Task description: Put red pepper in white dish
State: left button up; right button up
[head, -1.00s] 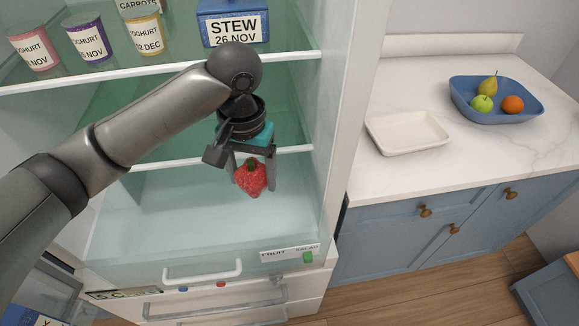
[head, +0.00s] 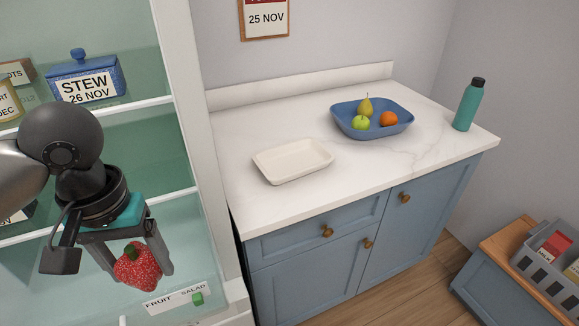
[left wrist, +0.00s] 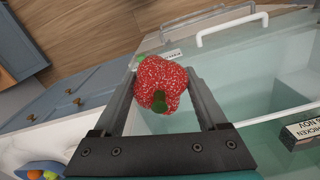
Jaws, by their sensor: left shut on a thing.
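The red pepper (head: 138,268) is red with pale speckles and a green stem. My left gripper (head: 140,262) is shut on it and holds it in front of the open fridge, above the drawer labelled fruit and salad. In the left wrist view the red pepper (left wrist: 160,82) sits between the two fingers. The white dish (head: 293,162) is a shallow rectangular dish. It stands empty on the marble counter, right of the fridge and apart from the gripper. My right gripper is in neither view.
A blue tray (head: 345,126) holding a pear, a green apple and an orange stands behind the dish. A teal bottle (head: 467,106) stands at the counter's right end. The fridge's side wall (head: 188,130) rises between my gripper and the counter (head: 240,205).

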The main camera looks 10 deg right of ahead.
aim_at(293, 164)
jog(key=i+l+u, duration=0.1)
jog(key=l, duration=0.5)
jog(key=i+l+u, duration=0.15)
jog(key=l, duration=0.45)
jog(key=l+u, duration=0.1)
jog(key=l, duration=0.5)
